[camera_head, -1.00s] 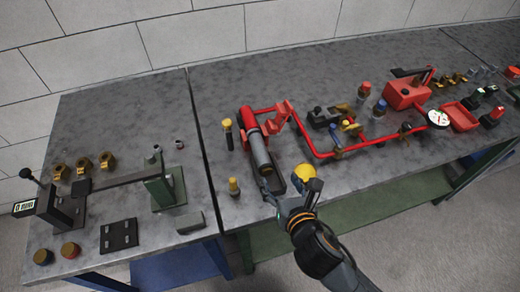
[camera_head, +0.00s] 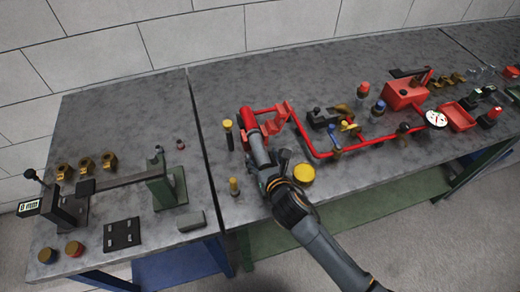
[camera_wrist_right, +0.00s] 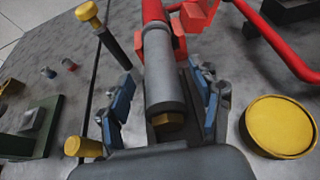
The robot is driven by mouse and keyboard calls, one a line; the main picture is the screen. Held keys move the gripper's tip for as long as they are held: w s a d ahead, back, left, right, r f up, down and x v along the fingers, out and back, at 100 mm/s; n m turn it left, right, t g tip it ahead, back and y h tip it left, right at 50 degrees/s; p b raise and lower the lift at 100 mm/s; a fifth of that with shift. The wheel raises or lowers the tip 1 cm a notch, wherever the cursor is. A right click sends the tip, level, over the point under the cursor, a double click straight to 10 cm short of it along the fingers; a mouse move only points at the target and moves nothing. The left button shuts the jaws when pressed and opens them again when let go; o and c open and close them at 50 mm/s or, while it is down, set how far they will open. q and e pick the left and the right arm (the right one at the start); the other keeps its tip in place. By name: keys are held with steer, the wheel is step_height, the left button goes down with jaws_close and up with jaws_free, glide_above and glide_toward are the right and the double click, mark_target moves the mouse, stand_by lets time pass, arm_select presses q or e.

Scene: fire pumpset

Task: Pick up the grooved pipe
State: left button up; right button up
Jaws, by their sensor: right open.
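The grooved pipe (camera_wrist_right: 160,70) is a grey cylinder in the right wrist view, in line with a red pipe (camera_wrist_right: 152,10) at its far end. In the head view the grooved pipe (camera_head: 258,148) lies on the bench, its near end hidden by my right gripper. My right gripper (camera_head: 268,178) is above that near end. In the wrist view its blue-and-grey fingers (camera_wrist_right: 163,100) are spread, one on each side of the pipe. The gripper is open, and I cannot tell whether a finger touches the pipe. My left gripper is not in view.
A round yellow-topped object (camera_wrist_right: 280,127) is close to the right finger. A yellow-topped post (camera_wrist_right: 105,33) and a shorter yellow piece (camera_wrist_right: 83,147) stand to the left. Red piping (camera_head: 350,145) runs right along the bench. Bare bench (camera_head: 225,90) lies behind.

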steer(key=shift+x, duration=1.25)
jaws_close()
steer(key=shift+r, duration=0.15)
